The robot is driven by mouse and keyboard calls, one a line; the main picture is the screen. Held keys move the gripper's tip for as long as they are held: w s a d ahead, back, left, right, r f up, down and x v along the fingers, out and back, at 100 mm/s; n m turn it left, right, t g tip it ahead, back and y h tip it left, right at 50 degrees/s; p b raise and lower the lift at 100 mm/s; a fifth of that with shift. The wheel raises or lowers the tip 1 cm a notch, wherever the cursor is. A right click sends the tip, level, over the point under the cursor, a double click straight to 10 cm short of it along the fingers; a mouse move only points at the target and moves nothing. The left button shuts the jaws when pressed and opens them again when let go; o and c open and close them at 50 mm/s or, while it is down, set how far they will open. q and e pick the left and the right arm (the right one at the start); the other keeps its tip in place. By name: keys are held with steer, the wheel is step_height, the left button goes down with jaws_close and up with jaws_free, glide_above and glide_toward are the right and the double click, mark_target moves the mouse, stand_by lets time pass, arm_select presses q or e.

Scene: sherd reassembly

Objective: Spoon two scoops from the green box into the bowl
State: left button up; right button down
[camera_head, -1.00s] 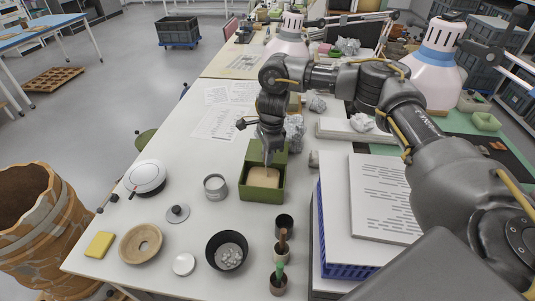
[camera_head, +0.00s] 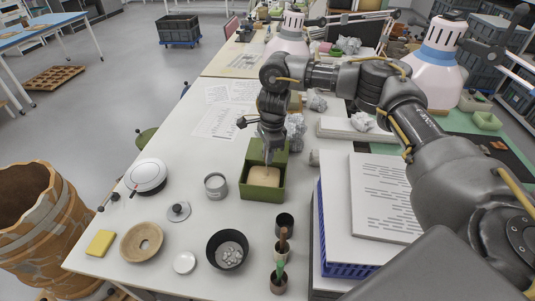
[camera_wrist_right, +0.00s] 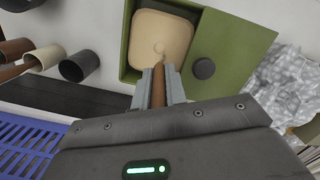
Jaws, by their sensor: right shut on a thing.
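The green box (camera_head: 262,193) stands open on the white table, with a pale beige fill (camera_head: 263,177) inside. It also shows in the wrist view (camera_wrist_right: 232,42). My right gripper (camera_head: 268,158) points down over the box. In the wrist view, its fingers (camera_wrist_right: 158,88) are shut on a brown stick-like handle (camera_wrist_right: 158,86), apparently the spoon's. The handle reaches toward the fill; the spoon's head cannot be made out clearly and may be in the fill. The black bowl (camera_head: 213,252) stands nearer the front edge, with pale lumps inside. My left gripper is not in view.
A metal can (camera_head: 215,186) stands left of the box. A blue crate (camera_head: 330,250) and papers (camera_head: 383,200) lie to the right. A cork ring (camera_head: 141,242) and yellow sponge (camera_head: 100,243) are front left.

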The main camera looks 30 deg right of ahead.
steer(key=shift+d+r+p, duration=0.15)
steer(key=shift+r+p, duration=0.85)
steer(key=shift+r, duration=0.35)
steer(key=shift+d+r+p, duration=0.15)
steer(key=shift+r+p, duration=0.8)
steer(key=shift+r, duration=0.5)
step_height(320, 180, up, 4)
steer(key=p, duration=0.3)
steer(key=shift+f, duration=0.35)
